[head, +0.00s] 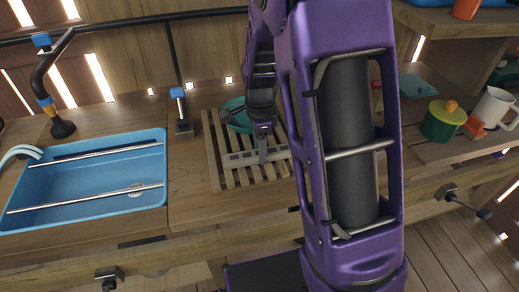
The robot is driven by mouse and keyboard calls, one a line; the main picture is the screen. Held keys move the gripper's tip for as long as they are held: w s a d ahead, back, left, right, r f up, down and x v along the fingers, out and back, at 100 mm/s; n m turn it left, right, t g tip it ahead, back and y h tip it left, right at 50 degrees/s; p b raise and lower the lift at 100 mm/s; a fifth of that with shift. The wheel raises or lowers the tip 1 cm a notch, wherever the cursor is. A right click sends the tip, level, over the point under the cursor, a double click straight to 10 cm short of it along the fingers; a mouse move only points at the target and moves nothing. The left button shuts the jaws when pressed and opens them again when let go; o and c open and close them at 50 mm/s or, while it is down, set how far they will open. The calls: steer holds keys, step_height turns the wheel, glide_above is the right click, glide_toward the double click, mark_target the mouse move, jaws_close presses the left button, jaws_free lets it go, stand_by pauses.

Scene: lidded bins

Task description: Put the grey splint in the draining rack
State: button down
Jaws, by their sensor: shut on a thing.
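The grey splint (240,159) is a flat grey bar lying roughly crosswise over the slats of the wooden draining rack (214,152) in the head view. My gripper (263,157) points down over the rack and is shut on the splint near its middle. The splint's ends stick out to the left and right of the fingers. I cannot tell whether the splint touches the slats or is held just above them. My purple arm hides the right side of the rack.
A teal bowl or plate (235,112) sits at the rack's back, partly behind my gripper. A blue sink (90,200) with two rails and a dark tap (48,85) are left. A green pot (442,122) and a white mug (492,108) stand right.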

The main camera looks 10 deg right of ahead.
steer(key=shift+c, duration=1.2)
jaws_free()
step_height(320, 180, up, 12)
steer(key=p, duration=0.2)
steer(key=shift+a, duration=0.1)
